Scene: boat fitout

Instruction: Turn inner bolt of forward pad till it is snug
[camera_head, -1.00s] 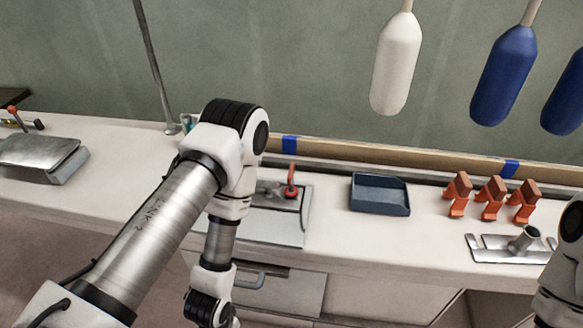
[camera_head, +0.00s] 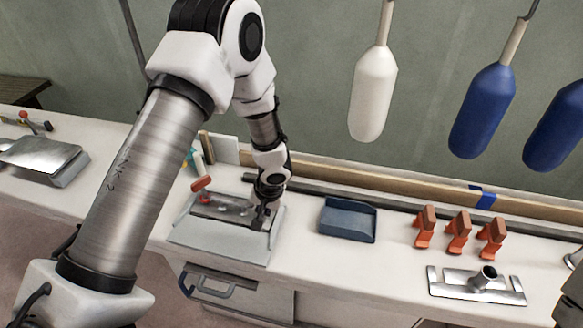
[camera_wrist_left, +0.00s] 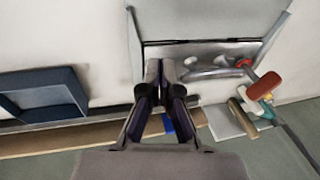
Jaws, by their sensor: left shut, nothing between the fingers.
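A grey base (camera_head: 200,238) on the bench holds a dull metal plate (camera_head: 232,207) with pale round bolt heads (camera_head: 222,210). They also show in the left wrist view (camera_wrist_left: 192,62), though too small to read how tight they sit. I cannot tell which is the inner bolt. A red-handled lever (camera_head: 202,184) stands at the plate's left end and also shows in the left wrist view (camera_wrist_left: 265,85). My left gripper (camera_head: 262,218) is shut and empty, pointing down at the plate's right end. Its dark fingertips (camera_wrist_left: 163,70) hide what lies under them. My right gripper is out of view.
A blue-grey tray (camera_head: 347,222), several orange clamps (camera_head: 458,232) and a metal bracket (camera_head: 478,286) lie to the right. A wooden rail with blue tape runs behind. White and blue fenders (camera_head: 374,95) hang above. Bare bench (camera_head: 390,262) lies right of the base.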

